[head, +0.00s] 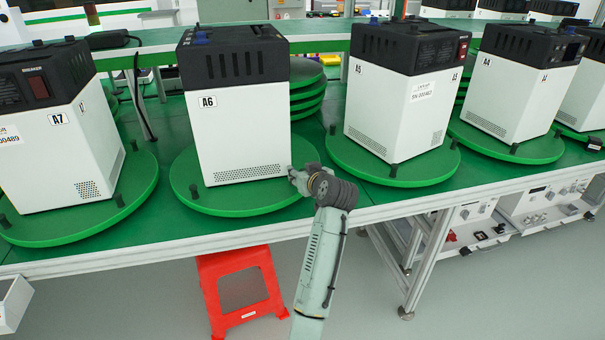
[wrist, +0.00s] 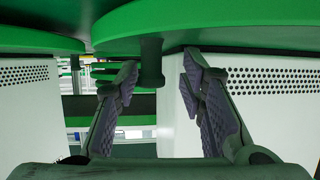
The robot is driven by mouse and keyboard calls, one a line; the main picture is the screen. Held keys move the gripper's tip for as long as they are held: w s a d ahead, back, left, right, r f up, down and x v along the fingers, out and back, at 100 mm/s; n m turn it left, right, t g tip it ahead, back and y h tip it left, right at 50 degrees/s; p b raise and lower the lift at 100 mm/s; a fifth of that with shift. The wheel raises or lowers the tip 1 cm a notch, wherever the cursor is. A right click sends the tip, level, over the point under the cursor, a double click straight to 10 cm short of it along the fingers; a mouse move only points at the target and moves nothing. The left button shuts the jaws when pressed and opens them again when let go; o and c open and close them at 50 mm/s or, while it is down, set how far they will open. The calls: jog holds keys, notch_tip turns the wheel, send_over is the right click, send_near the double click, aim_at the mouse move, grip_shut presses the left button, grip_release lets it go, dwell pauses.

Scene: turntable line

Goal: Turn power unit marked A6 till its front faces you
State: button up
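The power unit marked A6 (head: 238,130) is a white box with a black top, upright on a round green turntable (head: 215,205). The face turned toward me has the A6 label at its upper left and a vent strip along the bottom; no switch shows on it. My gripper (head: 296,178) is at the turntable's right front rim. In the wrist view, which looks upside down, my gripper (wrist: 158,78) is open, its fingers on either side of a dark peg (wrist: 151,62) on a green disc (wrist: 210,22). A gap shows between peg and fingers.
Unit A7 (head: 60,140) stands on a turntable at the left, unit A5 (head: 395,110) on one at the right, and A4 (head: 510,95) beyond it. Stacked green discs (head: 307,85) are behind A6. A red stool (head: 240,290) is below the table edge.

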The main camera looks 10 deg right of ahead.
jog(key=v, duration=1.2)
jog(key=shift+a, duration=0.1)
